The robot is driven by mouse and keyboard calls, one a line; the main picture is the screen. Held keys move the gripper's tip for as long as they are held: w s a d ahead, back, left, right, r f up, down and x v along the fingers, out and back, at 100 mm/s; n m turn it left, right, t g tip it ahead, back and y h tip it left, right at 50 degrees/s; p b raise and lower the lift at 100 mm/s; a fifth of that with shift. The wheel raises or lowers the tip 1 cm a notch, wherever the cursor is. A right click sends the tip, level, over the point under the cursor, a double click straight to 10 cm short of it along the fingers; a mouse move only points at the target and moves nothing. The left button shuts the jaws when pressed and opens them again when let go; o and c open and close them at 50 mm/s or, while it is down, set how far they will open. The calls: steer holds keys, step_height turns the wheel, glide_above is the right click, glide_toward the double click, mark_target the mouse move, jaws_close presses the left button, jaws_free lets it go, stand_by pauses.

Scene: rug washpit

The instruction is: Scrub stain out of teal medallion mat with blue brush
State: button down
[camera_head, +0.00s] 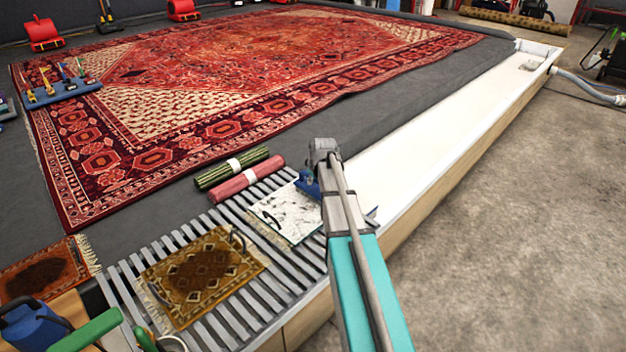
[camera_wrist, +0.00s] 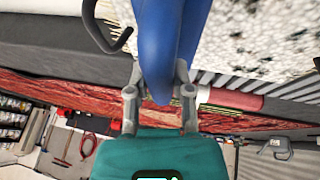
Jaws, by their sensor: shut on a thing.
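My gripper (camera_wrist: 160,98) is shut on the blue brush (camera_wrist: 165,45), whose curved blue body fills the upper middle of the wrist view. In the head view a small blue part of the brush (camera_head: 306,183) shows beside my arm's end, over the far part of a mat. This mat (camera_head: 285,212) has a white, dark-speckled face and a blue edge, and lies on the slatted rack. It also shows in the wrist view (camera_wrist: 250,40). No medallion or stain can be made out. My arm hides its right side. I cannot tell whether the bristles touch it.
A brown patterned mat (camera_head: 200,275) lies nearer on the slatted rack (camera_head: 285,285). Rolled green (camera_head: 232,168) and pink (camera_head: 245,180) rugs lie behind the speckled mat. A dark loop (camera_wrist: 105,25) stands close to the brush. A long white trough (camera_head: 440,135) runs to the right.

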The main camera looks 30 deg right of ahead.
steer(key=shift+s+a+f, duration=0.1)
steer(key=shift+s+a, duration=0.35)
steer(key=shift+a, duration=0.55)
steer(key=shift+s+a, duration=0.3)
steer(key=shift+a, duration=0.55)
steer(key=shift+a, duration=0.15)
steer(key=shift+s+a, duration=0.35)
steer(key=shift+a, duration=0.55)
steer(key=shift+s+a, duration=0.35)
steer(key=shift+a, duration=0.5)
steer(key=shift+d, duration=0.15)
steer(key=shift+w+d, duration=0.35)
steer(key=shift+d, duration=0.55)
steer(key=shift+w+d, duration=0.35)
steer(key=shift+d, duration=0.55)
